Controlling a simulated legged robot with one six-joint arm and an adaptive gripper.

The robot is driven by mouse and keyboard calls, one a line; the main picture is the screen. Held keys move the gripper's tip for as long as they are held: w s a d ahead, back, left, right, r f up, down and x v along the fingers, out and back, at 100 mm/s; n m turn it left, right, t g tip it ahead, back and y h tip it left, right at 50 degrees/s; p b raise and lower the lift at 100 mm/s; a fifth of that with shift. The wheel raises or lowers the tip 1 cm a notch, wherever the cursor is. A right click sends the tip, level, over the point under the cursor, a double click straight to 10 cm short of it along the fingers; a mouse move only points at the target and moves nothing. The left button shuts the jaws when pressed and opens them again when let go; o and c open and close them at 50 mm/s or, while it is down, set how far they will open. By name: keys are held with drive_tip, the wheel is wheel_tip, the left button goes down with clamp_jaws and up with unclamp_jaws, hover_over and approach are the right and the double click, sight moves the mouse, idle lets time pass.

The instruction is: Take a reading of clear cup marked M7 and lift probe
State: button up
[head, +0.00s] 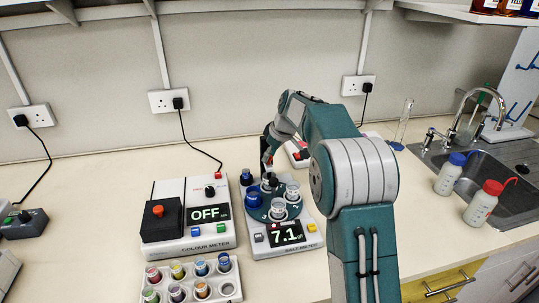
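The salt meter (270,247) stands mid-bench with its display lit, reading 7.1. Its round turntable (262,213) carries a blue-topped container (253,197) and clear cups, one at the front (278,208) and one at the right (292,192). The mark M7 is too small to read on any cup. My gripper (268,163) is over the back of the turntable, by a dark upright part (269,182) that may be the probe. The fingers are small and partly hidden by my arm, so their opening and any hold cannot be told.
A colour meter (205,238) showing OFF stands close on the left. A white rack (208,287) of several coloured vials is in front of it. Two wash bottles (483,203) and a sink (510,172) are at the right. A dark blue-topped container (246,177) stands behind the turntable.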

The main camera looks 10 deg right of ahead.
drive_tip(key=shift+r, duration=2.85)
clamp_jaws()
drive_tip(key=o, duration=1)
unclamp_jaws()
drive_tip(key=v, duration=1.1)
drive_tip(key=shift+d+r, duration=0.1)
drive_tip(key=shift+r, duration=0.25)
drive_tip(key=shift+s, duration=0.1)
